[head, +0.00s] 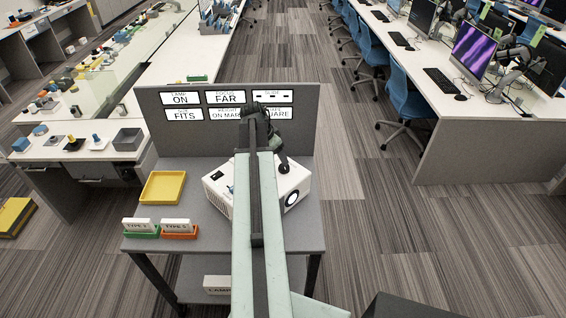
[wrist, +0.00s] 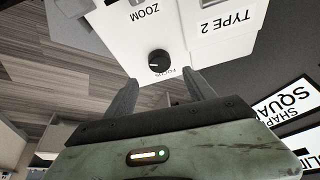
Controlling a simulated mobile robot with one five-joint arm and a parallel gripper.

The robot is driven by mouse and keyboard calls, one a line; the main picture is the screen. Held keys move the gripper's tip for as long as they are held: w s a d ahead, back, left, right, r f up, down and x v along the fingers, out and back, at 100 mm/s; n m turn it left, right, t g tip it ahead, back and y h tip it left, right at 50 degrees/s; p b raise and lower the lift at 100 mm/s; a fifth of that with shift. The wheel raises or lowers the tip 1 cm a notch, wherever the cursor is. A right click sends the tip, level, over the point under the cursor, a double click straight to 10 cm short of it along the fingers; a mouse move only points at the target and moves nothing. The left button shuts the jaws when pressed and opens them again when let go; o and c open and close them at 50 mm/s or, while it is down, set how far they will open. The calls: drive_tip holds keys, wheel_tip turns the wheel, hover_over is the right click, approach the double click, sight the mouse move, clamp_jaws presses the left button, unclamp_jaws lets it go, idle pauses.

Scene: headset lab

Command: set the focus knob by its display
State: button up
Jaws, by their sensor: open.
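The focus knob (wrist: 158,61) is a small round black knob on a white face, with its FOCUS label beside it in the wrist view. My open gripper (wrist: 160,80) has one finger to each side of the knob's near side, with nothing held. I cannot tell whether the fingers touch it. The focus display (head: 226,97) on the grey panel reads FAR.
Other displays on the panel include the lamp display (head: 180,98), reading ON. A yellow tray (head: 163,187) lies left of the projector. A green tray (head: 141,234) and an orange tray (head: 180,235) hold TYPE cards. A ZOOM label (wrist: 145,13) shows beyond the knob.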

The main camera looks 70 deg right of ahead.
sight(283, 167)
drive_tip(key=b+x, duration=0.7)
drive_tip(key=x, duration=0.1)
drive_tip(key=shift+w+a, duration=0.1)
drive_tip(key=shift+a, duration=0.05)
drive_tip(key=shift+r, duration=0.1)
drive_tip(key=c, duration=1.4)
drive_tip(key=shift+o, duration=0.2)
drive_tip(key=shift+n, duration=0.5)
drive_tip(key=o, duration=1.4)
drive_tip(key=shift+c, duration=0.2)
